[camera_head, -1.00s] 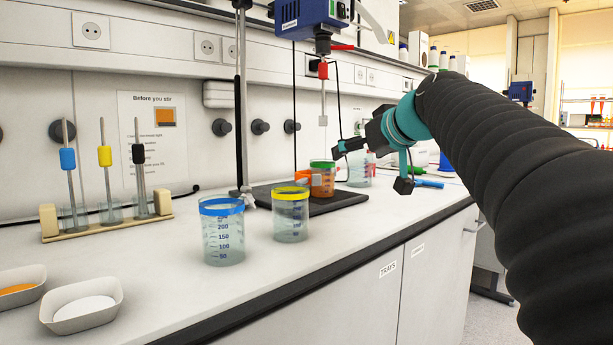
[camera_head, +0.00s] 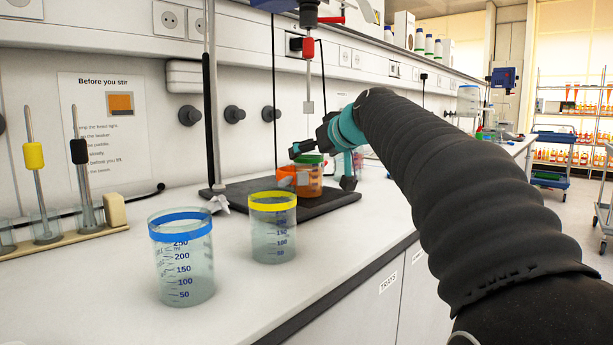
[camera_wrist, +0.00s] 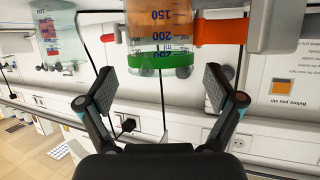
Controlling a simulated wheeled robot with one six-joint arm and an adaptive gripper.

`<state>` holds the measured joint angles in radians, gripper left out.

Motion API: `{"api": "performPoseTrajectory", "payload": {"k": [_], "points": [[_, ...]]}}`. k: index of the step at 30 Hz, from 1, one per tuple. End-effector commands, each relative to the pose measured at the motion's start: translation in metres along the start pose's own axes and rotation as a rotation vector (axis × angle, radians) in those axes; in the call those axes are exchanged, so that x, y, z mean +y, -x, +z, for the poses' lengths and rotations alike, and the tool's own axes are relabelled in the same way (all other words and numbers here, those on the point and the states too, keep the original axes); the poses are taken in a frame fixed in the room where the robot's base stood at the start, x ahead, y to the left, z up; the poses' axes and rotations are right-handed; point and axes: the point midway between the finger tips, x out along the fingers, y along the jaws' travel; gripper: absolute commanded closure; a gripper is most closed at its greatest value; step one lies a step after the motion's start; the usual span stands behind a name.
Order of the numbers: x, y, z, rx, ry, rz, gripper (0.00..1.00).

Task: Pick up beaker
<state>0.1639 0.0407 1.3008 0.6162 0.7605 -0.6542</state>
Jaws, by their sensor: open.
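A beaker with a green rim and orange contents (camera_head: 308,179) stands upright on the black stirrer base plate (camera_head: 330,201) in the head view. In the wrist view, which looks upside down, this beaker (camera_wrist: 160,22) is just ahead of my gripper. My gripper (camera_wrist: 160,88) is open, one finger toward each side of the green rim, and nothing is held. In the head view my gripper (camera_head: 320,168) is at the beaker, partly covering it. A yellow-rimmed beaker (camera_head: 273,232) and a blue-rimmed beaker (camera_head: 181,268) stand nearer on the bench.
An orange piece (camera_wrist: 222,31) sits close beside the green-rimmed beaker. A clear beaker (camera_wrist: 62,35) is on its other side. The stirrer shaft (camera_head: 308,80) hangs above the plate, and a metal stand (camera_head: 213,110) rises at the left. A rod rack (camera_head: 70,238) stands far left.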

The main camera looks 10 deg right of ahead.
Motion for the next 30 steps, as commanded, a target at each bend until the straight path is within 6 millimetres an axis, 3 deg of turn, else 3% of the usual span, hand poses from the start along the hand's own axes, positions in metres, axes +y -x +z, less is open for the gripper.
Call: {"api": "performPoseTrajectory", "payload": {"k": [7,16,23,24,26,30], "points": [[0.000,-0.013,0.000,0.000,0.000,0.001,0.08],[-0.001,-0.052,-0.001,-0.001,0.001,0.002,0.08],[-0.001,-0.054,-0.001,0.001,0.001,0.003,0.08],[0.000,-0.054,0.000,0.001,0.000,0.003,0.11],[0.000,-0.054,0.000,0.001,0.000,0.003,0.26],[0.000,-0.054,0.000,0.001,0.000,0.003,0.61]]}}
